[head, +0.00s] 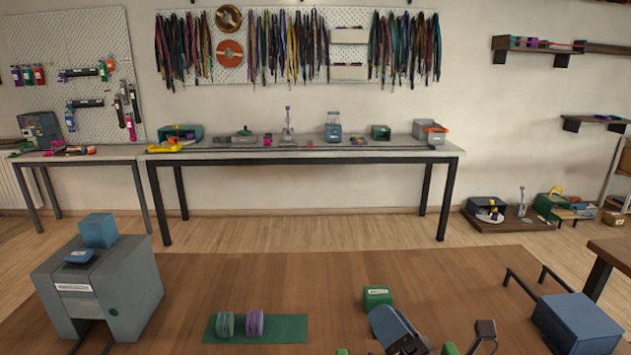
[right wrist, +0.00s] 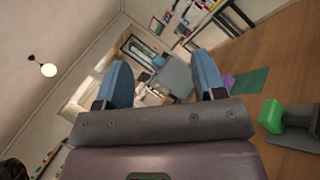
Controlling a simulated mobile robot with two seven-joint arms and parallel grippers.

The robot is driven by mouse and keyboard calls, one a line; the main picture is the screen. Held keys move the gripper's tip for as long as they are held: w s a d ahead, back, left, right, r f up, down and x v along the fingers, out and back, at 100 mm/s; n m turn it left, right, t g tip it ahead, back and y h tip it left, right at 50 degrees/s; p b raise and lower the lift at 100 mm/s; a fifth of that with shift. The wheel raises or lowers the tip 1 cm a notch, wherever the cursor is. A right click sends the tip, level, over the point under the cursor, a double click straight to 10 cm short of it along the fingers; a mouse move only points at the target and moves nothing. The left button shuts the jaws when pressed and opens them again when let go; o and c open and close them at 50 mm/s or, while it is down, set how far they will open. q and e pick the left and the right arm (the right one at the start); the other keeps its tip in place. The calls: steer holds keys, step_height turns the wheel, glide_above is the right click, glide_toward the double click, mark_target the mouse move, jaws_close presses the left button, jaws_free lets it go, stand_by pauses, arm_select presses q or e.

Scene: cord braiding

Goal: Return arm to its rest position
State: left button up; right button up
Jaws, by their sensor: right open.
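My right gripper (head: 388,322) is at the bottom of the head view, low over the front of the wooden table, just in front of a small green box (head: 377,297). In the right wrist view its two blue fingers (right wrist: 163,82) stand well apart with nothing between them. A green bundle (head: 225,324) and a purple bundle (head: 256,322) sit side by side on a green mat (head: 290,328), left of the gripper and apart from it. My left gripper is not in view.
A grey block (head: 135,282) with a blue cube (head: 98,230) stands at the table's left. A blue box (head: 578,322) with dark rods is at the right. A dark-grey piece (head: 486,331) shows at the front edge. The table's middle back is clear.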

steer(key=s+d+f+m+g+h, duration=0.45)
steer(key=d+f+m+h, duration=0.85)
steer(key=m, duration=0.8)
steer(key=s+d+f+m+g, duration=0.2)
steer(key=s+f+m+g, duration=0.35)
steer(key=s, duration=0.55)
steer(key=s+d+f+m+g, duration=0.2)
steer(key=s+f+m+g, duration=0.35)
steer(key=s, duration=0.55)
steer(key=w+f+t+y, duration=0.1)
steer(key=w+f+t, duration=0.6)
steer(key=w+f, duration=0.1)
steer(key=shift+w+a+t, duration=0.2)
steer(key=shift+w+t, duration=0.15)
steer(key=shift+w, duration=0.05)
